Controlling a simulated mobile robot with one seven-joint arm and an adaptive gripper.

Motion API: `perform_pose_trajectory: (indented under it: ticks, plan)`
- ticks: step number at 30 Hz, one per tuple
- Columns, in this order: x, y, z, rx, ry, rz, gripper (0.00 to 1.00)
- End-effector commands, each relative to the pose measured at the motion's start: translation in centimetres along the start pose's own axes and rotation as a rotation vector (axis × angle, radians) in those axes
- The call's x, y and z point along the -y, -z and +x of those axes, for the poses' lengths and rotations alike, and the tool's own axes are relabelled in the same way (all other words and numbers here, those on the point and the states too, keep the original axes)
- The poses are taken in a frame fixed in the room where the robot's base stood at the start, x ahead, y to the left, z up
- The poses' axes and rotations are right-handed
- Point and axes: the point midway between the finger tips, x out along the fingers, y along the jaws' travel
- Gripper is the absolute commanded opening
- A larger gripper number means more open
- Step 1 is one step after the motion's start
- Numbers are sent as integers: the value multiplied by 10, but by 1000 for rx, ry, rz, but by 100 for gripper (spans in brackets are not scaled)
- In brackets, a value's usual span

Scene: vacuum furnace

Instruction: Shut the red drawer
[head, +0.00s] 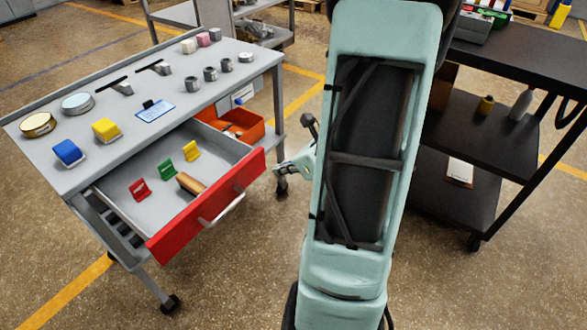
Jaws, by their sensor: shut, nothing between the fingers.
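The red drawer (180,232) is pulled well out from under the grey workbench (60,140). Its red front faces the lower right and carries a pale bar handle (222,209). Inside lie a red piece (139,189), a green piece (166,169), a yellow piece (191,151) and a tan wooden-looking piece (191,184). My gripper (280,169) shows small at the left edge of my arm, to the right of the drawer front and apart from it. It is shut and empty. My arm hides part of it.
Small blocks, discs and metal parts stand on the bench top. A dark shelved cart (510,65) stands at the right. The floor in front of the drawer is clear.

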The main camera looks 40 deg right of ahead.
Motion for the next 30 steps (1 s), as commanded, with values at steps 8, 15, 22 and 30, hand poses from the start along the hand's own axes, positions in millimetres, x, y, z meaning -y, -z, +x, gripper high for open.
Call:
perform_pose_trajectory:
  ticks: [8, 15, 22, 30]
  plan:
    - [0, -23, 32, 0, -1, -3, 0]
    - [0, -29, 37, -1, 0, -1, 0]
    - [0, -29, 37, -1, 0, -1, 0]
    - [-1, -39, 48, 0, -2, -4, 0]
